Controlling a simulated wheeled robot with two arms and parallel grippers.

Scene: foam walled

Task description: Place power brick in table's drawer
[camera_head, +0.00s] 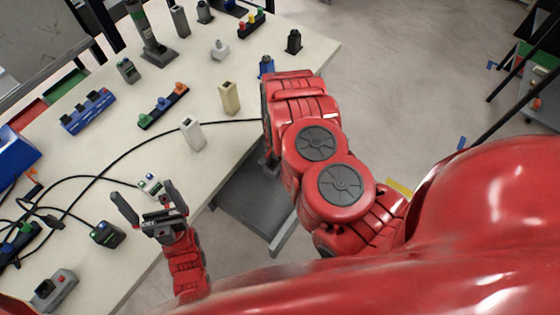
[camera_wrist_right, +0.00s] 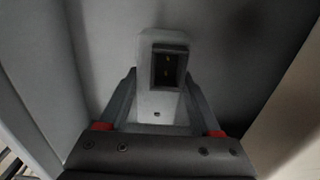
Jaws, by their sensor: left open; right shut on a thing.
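The table's drawer (camera_head: 238,195) is pulled open below the table's front edge in the head view; its grey floor and walls (camera_wrist_right: 230,50) fill much of the right wrist view. My right gripper (camera_wrist_right: 160,84) is shut on a light grey power brick (camera_wrist_right: 153,104) with a dark socket on its end. The brick is over or inside the drawer; I cannot tell whether it touches the floor. In the head view my right arm hides the brick and most of that gripper. My left gripper (camera_head: 147,203) is open and empty above the table's front left part.
The pale table (camera_head: 215,175) carries several adapters and connector blocks. A white block (camera_head: 192,134) and a beige block (camera_head: 229,98) stand near the drawer side. Black cables (camera_head: 110,170) run across the tabletop. The floor to the right is open.

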